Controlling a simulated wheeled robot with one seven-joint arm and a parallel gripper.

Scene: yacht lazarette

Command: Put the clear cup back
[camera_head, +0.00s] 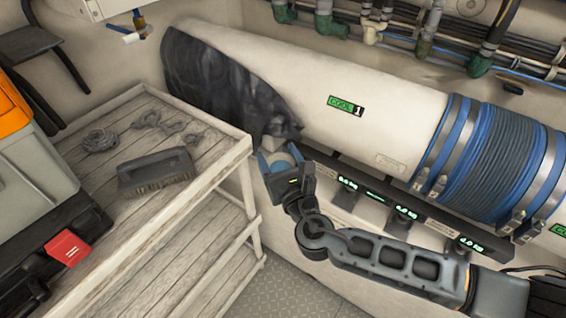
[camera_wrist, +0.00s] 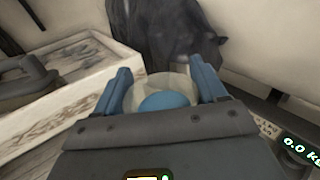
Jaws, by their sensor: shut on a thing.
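My gripper (camera_head: 280,158) is shut on the clear cup (camera_wrist: 160,84), a see-through round cup between the two blue fingers. Something blue and rounded shows in or through the cup in the wrist view. I cannot tell whether it is inside. In the head view the cup (camera_head: 281,163) is small and partly hidden by the fingers. The gripper is between the wooden shelf's right corner and the left end of a row of scales (camera_head: 405,212). The cup appears held off any surface, below the dark draped cloth.
The slatted wooden shelf (camera_head: 204,194) bears a grey brush (camera_head: 156,172) and chain or shackle pieces (camera_head: 100,140). A dark cloth (camera_head: 215,85) hangs over the large white pipe (camera_head: 350,65). Metal floor (camera_head: 270,297) shows below.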

